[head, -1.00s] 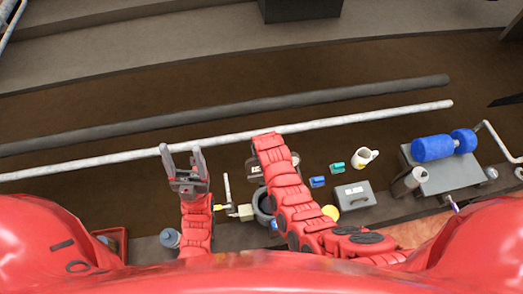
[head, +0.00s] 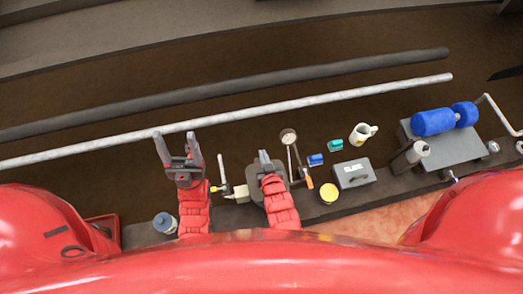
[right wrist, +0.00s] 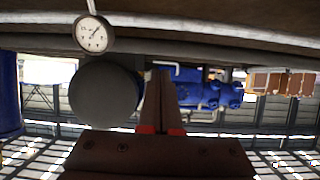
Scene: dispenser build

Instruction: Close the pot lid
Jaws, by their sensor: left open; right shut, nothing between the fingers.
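The pot (head: 251,180) is a dark shape at the table edge in the head view, mostly hidden by my right gripper and arm. My right gripper (head: 264,155) is over it, shut and empty, fingers pointing away from me. In the right wrist view its fingers (right wrist: 160,75) are together. A round grey disc (right wrist: 103,93) stands close beside the fingers there; it may be the lid, but I cannot tell whether it touches them. My left gripper (head: 174,136) is open and empty, left of the pot, fingers pointing away from me.
A gauge (head: 288,136) on a stem stands just behind the right gripper; its dial (right wrist: 93,33) shows in the wrist view. To the right are a yellow-topped jar (head: 328,193), grey box (head: 353,173), mug (head: 361,134) and blue roller (head: 433,122). A bottle (head: 165,223) stands left.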

